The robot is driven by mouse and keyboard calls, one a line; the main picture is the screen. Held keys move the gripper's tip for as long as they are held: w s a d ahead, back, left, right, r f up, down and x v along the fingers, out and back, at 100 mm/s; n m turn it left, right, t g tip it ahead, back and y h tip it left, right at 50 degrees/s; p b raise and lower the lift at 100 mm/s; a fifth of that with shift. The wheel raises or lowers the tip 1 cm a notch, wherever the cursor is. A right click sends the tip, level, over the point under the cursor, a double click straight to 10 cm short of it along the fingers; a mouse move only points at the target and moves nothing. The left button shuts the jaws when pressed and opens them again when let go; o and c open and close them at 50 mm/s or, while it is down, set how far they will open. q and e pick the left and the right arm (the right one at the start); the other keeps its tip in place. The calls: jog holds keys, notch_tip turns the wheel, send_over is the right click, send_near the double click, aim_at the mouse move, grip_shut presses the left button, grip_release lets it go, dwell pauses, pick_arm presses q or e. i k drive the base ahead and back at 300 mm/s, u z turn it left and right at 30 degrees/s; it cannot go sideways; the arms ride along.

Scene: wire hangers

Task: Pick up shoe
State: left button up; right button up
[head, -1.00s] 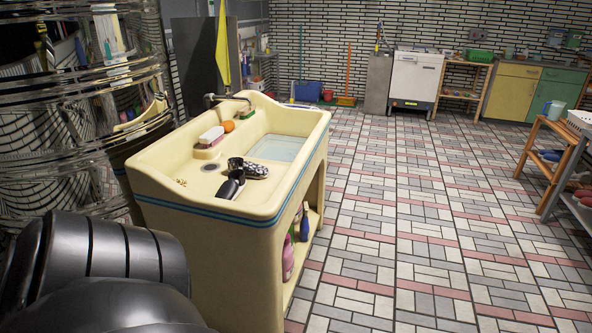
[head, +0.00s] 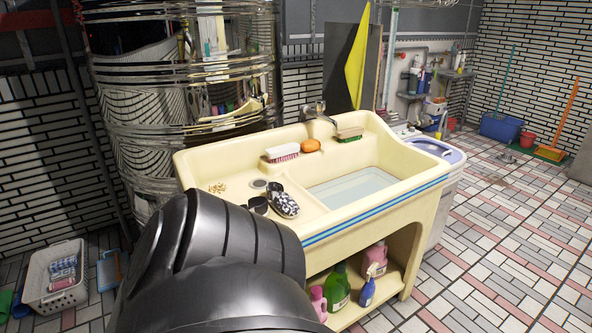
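A patterned black-and-white shoe (head: 283,201) lies on the left, flat part of the cream sink unit (head: 330,226). A dark piece (head: 258,205) lies just left of it, partly hidden by my arm; it may be a second shoe. My own dark arm link fills the lower left of the head view and covers the sink unit's front left corner. Neither gripper shows in the head view.
A white brush (head: 282,152), an orange soap (head: 310,145) and another brush (head: 349,135) sit on the sink's back ledge. Bottles (head: 340,285) stand on the shelf below. A white basket (head: 55,275) is on the floor at left.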

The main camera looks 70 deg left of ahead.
aim_at(283, 202)
jog(key=u, duration=1.1)
jog(key=i, duration=1.4)
jog(key=u, duration=1.45)
